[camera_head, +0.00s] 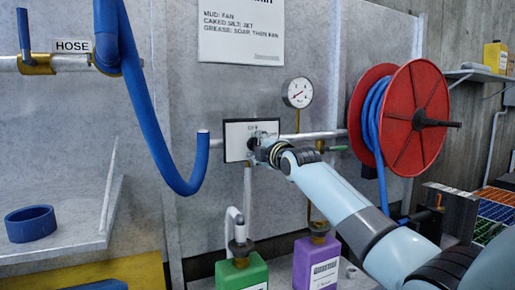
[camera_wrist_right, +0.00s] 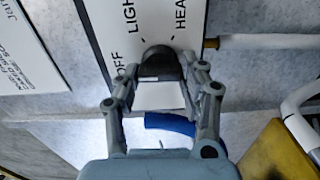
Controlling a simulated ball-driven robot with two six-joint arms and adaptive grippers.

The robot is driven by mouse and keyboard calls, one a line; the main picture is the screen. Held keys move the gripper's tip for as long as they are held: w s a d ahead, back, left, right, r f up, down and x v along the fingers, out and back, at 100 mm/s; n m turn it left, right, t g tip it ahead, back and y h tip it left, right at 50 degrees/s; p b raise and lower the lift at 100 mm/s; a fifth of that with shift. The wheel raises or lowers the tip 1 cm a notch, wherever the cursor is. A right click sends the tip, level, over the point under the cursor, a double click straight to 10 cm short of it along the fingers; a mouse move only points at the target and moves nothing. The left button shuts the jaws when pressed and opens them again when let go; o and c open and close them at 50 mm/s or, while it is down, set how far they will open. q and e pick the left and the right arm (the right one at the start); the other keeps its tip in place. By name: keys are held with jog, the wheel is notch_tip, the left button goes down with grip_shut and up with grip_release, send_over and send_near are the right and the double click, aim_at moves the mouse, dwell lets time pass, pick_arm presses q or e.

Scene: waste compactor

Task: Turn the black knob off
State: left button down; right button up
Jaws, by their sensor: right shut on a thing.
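The black knob (camera_wrist_right: 160,62) sits on a white panel (camera_wrist_right: 103,28) in the right wrist view. Around it I read "OFF" at left, "LIGH" above and "HEA" at upper right, the last two words cut off. My right gripper (camera_wrist_right: 161,74) is shut on the knob, one finger on each side. I cannot tell exactly which mark the knob points to. In the head view the panel (camera_head: 236,140) is on the grey wall, and my right gripper (camera_head: 262,150) reaches it from the right and hides the knob. My left gripper is not in view.
A red hose reel (camera_head: 412,100) is right of the panel, with a pressure gauge (camera_head: 298,92) above the pipe. A blue hose (camera_head: 150,110) hangs at left. Green (camera_head: 242,272) and purple (camera_head: 317,262) jugs stand below. A blue ring (camera_head: 30,224) lies on the left ledge.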

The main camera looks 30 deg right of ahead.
jog(key=shift+f+n, duration=0.1)
jog(key=shift+n, duration=0.3)
jog(key=o, duration=1.2)
jog(key=shift+c, duration=0.2)
jog(key=shift+s, duration=0.1)
jog(key=s, duration=1.1)
jog(key=shift+s+a, duration=0.4)
